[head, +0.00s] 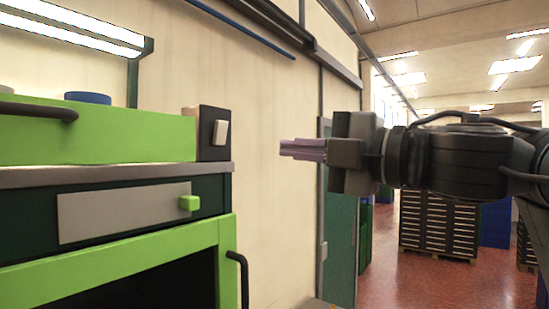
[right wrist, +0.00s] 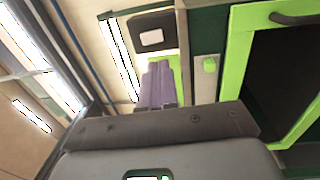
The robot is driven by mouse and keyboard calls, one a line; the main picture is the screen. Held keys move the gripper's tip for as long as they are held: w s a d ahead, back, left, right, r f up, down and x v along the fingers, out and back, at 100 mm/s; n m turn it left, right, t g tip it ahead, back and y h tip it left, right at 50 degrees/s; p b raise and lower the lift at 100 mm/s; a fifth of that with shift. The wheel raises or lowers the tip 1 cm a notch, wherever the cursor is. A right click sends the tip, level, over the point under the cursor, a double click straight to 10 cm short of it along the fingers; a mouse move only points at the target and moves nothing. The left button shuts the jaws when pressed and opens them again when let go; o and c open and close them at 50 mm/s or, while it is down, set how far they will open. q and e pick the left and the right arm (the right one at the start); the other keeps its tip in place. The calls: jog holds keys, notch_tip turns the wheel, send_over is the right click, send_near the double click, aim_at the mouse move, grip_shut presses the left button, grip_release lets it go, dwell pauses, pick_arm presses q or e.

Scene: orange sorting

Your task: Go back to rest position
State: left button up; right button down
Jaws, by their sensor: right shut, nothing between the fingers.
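My right gripper (head: 284,149) reaches in from the right in the head view, pointing left. Its pale purple fingers lie together with nothing between them. It is in the air, apart from the green and dark cabinet at the left. In the right wrist view the shut fingers (right wrist: 158,66) point toward a dark box with a white switch (right wrist: 151,37). My left gripper is not in view. No oranges show in either view.
A bright green tray or crate (head: 110,142) stands on the cabinet's grey top (head: 60,178), holding a blue round thing (head: 88,98). Below is a green-framed opening (head: 228,270) with a black handle. Stacked dark crates (head: 438,222) stand on the red floor behind my right arm.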

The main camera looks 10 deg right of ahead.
jog(key=shift+s+d+f, duration=0.1)
jog(key=shift+s+d, duration=0.3)
jog(key=shift+s, duration=0.1)
